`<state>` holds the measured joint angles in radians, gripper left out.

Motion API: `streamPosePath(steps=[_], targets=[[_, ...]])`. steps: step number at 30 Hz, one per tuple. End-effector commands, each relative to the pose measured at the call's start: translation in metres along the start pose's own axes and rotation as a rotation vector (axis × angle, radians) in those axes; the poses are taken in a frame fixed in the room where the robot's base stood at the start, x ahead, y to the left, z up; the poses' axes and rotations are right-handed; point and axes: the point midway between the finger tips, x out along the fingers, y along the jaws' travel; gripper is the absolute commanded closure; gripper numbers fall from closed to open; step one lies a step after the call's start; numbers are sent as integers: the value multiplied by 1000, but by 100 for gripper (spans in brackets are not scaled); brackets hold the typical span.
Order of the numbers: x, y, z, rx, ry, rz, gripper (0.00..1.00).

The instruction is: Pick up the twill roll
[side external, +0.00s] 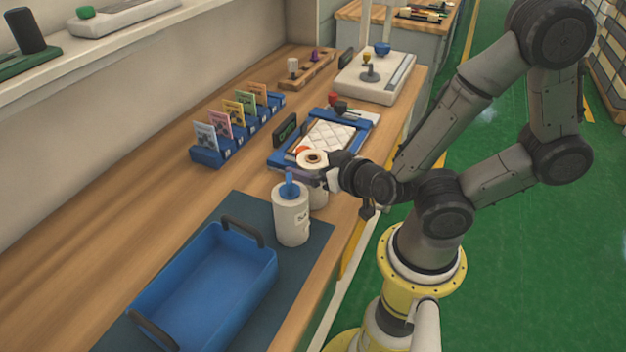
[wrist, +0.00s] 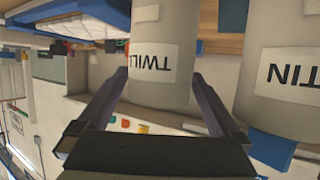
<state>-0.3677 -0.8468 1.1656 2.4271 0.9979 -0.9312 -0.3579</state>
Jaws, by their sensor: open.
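The twill roll (side external: 313,159) is a pale upright cylinder with a hole in its top, standing on the bench by the mat. In the wrist view its body (wrist: 160,80) fills the space between my fingers, and its label reads "TWILL". My gripper (side external: 316,174) is open, with one finger on each side of the roll; whether the fingers touch it I cannot tell. The roll's lower part is partly hidden behind the neighbouring roll and my gripper.
A second roll (side external: 291,218), with a blue piece on top, stands close beside it; its label (wrist: 292,75) ends in "TIN". A blue tray (side external: 205,285) with dark handles lies on the dark mat (side external: 318,240). A blue-framed holder with a quilted white pad (side external: 328,137) lies behind.

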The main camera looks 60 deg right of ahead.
Motion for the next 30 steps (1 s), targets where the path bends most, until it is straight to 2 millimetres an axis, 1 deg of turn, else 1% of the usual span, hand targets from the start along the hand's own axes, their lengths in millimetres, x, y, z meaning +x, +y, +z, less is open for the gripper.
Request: streamPosePath(steps=[3, 9, 13, 20, 21, 26, 30], targets=[[11, 1, -1, 4, 1, 6, 0], [25, 1, 0, 2, 1, 3, 0], [28, 1, 0, 1, 1, 1, 0], [29, 0, 0, 0, 1, 0, 0], [29, 0, 0, 0, 1, 0, 7], [28, 0, 0, 0, 0, 0, 36], [28, 0, 0, 0, 0, 0, 61]])
